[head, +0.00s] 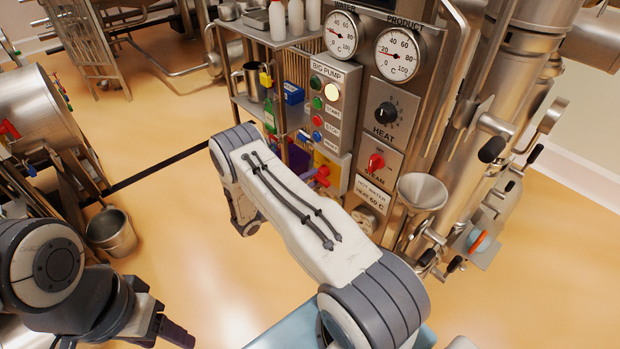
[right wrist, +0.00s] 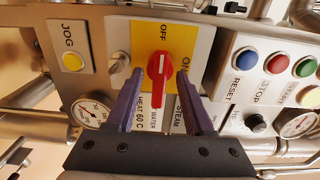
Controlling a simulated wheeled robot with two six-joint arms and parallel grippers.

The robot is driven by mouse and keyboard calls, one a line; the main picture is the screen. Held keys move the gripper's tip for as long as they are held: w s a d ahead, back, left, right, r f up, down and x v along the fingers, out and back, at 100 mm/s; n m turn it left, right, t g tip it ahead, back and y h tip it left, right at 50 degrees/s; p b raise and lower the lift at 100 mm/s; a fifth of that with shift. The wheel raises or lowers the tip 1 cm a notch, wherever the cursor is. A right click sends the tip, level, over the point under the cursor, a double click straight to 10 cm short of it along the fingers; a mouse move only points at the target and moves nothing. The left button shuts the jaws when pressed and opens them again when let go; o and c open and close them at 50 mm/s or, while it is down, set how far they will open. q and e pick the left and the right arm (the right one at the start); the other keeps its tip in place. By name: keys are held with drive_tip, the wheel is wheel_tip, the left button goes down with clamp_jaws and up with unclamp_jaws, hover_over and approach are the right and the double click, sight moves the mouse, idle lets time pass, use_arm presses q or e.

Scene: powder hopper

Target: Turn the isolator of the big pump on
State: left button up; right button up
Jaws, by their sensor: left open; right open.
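The isolator is a red rotary handle (right wrist: 158,82) on a yellow plate (right wrist: 185,38) marked OFF and ON in the right wrist view. Its white mark points toward OFF. In the head view its yellow plate (head: 332,172) shows partly, below the BIG PUMP button panel (head: 335,98). My right gripper (right wrist: 160,78) is open, its two purple fingers on either side of the red handle. Whether they touch it, I cannot tell. In the head view my right arm hides most of that gripper. My left gripper (head: 174,332) is open and away at the lower left.
A red STEAM knob (head: 376,162) and a black HEAT knob (head: 385,112) sit right of the isolator. A funnel (head: 422,192) stands beside them. Shelves with bottles (head: 278,20) are behind. A bucket (head: 112,232) stands on the floor at left.

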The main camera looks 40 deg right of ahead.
drive_tip(key=shift+d, duration=0.2)
clamp_jaws()
